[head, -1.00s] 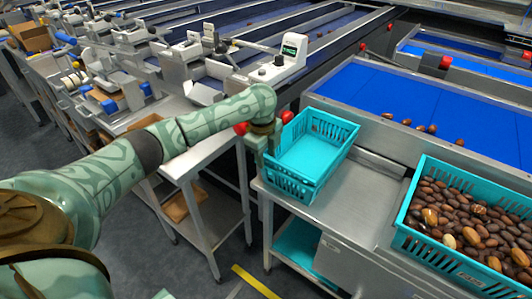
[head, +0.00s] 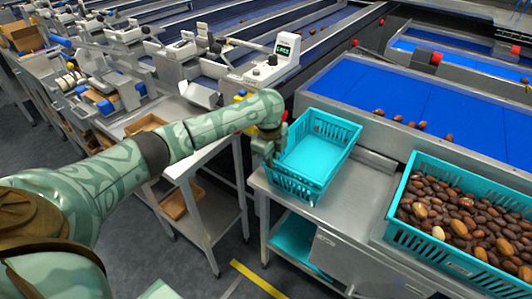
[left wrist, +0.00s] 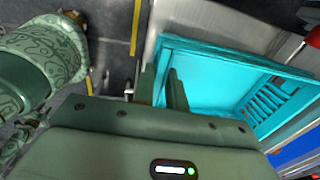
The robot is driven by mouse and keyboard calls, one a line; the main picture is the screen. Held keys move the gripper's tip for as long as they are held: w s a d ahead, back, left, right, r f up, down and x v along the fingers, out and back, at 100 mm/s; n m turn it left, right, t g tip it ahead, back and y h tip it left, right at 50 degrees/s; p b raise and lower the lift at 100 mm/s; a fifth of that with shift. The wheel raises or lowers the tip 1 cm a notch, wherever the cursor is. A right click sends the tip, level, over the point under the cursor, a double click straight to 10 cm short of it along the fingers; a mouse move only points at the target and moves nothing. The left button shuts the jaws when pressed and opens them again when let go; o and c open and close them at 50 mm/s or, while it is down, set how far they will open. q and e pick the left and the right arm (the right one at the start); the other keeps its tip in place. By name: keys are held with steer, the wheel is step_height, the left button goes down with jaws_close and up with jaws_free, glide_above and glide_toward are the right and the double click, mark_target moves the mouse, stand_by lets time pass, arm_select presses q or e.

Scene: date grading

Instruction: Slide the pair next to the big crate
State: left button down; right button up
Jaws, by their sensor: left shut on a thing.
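The pair looks like two nested, empty turquoise crates (head: 318,158) on the left part of the steel table (head: 350,215). The pair also shows in the left wrist view (left wrist: 215,80). My left gripper (head: 268,148) is shut on the left wall of the pair. In the left wrist view its two fingers (left wrist: 163,90) straddle that wall. The big crate (head: 440,258), turquoise and full of brown dates, stands to the right on the same table. A strip of bare steel separates the pair from it. My right gripper is not in view.
A blue belt (head: 400,95) with a few dates runs behind the table. A scale with a lit display (head: 284,52) stands behind left. A lower steel stand (head: 200,165) is on the left. A turquoise crate (head: 295,240) sits on the shelf below.

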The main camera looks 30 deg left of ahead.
mark_target(307, 177)
arm_select(q)
steer(key=shift+d+r+p, duration=0.1)
steer(key=shift+d+p, duration=0.95)
steer(key=shift+d, duration=0.8)
steer(key=shift+s+d+p, duration=0.15)
steer(key=shift+d+p, duration=0.6)
steer(key=shift+d, duration=0.8)
steer(key=shift+d+p, duration=0.95)
steer(key=shift+d, duration=1.55)
steer(key=shift+p, duration=0.35)
steer(key=c, duration=0.9)
jaws_free()
steer(key=shift+c, duration=0.2)
